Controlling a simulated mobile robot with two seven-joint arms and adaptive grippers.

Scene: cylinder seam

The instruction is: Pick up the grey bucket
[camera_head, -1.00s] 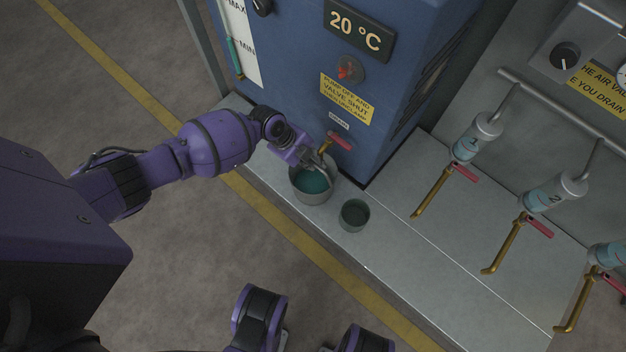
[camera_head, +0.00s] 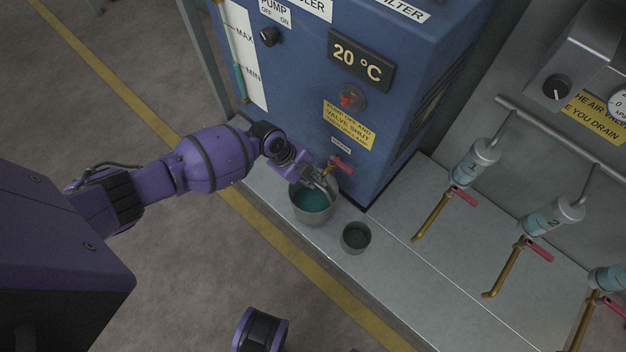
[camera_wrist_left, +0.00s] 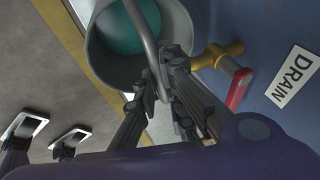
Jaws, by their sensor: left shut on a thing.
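The grey bucket (camera_head: 312,216), with teal liquid in it, is at the drain valve at the foot of the blue machine. I cannot tell whether it touches the grey ledge. My left gripper (camera_head: 324,182) is at the bucket's rim on the machine side. In the left wrist view the fingers (camera_wrist_left: 158,90) are shut on the bucket's curved handle (camera_wrist_left: 146,42), and the bucket's rim and wall (camera_wrist_left: 101,62) show behind them. The bucket's underside is hidden.
A brass drain valve with a red lever (camera_head: 342,166) is close beside the left gripper. A small dark grey cup (camera_head: 356,238) stands right of the bucket on the ledge (camera_head: 400,262). Several brass taps hang further right. The floor (camera_head: 240,270) in front is open.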

